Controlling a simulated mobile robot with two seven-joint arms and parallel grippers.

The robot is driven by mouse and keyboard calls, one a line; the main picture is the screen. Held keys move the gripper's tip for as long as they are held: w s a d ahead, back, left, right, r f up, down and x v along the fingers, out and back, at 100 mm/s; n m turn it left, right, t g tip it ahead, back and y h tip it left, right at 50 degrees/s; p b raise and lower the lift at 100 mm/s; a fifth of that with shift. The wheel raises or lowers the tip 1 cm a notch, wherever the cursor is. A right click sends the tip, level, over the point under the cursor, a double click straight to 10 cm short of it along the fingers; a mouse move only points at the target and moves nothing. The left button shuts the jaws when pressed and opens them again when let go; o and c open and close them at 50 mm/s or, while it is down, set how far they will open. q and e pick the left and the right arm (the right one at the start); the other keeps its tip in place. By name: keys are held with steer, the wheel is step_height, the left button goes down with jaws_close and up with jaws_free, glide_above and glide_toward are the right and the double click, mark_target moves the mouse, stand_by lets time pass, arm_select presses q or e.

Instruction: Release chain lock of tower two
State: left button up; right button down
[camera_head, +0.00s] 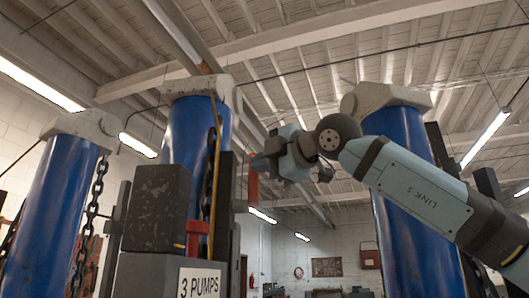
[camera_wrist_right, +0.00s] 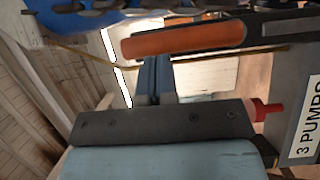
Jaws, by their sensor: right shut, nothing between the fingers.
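Three blue towers with grey caps stand in the head view: left (camera_head: 50,215), middle (camera_head: 187,135) and right (camera_head: 415,240). I cannot read a number on them. A dark chain (camera_head: 210,170) hangs along the middle tower. A red-orange lever (camera_head: 253,182) stands upright at that tower's right side; a second red-orange piece (camera_head: 196,228) is lower at its front. My right gripper (camera_head: 262,163) is shut and empty, near the upright lever's top. In the right wrist view, its fingers (camera_wrist_right: 157,75) are just below an orange lever (camera_wrist_right: 190,38); contact is unclear. My left gripper is out of view.
A dark grey block (camera_head: 158,205) and a "3 PUMPS" sign (camera_head: 202,282) are in front of the middle tower. A yellow hose or cable (camera_head: 215,165) runs down beside the chain. Another chain (camera_head: 90,215) hangs by the left tower. Open space lies between the middle and right towers.

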steer(key=shift+a, duration=0.15)
steer(key=shift+w+r+m, duration=0.1)
steer(key=shift+w+m, duration=0.1)
steer(key=shift+m, duration=0.1)
stand_by(0.3)
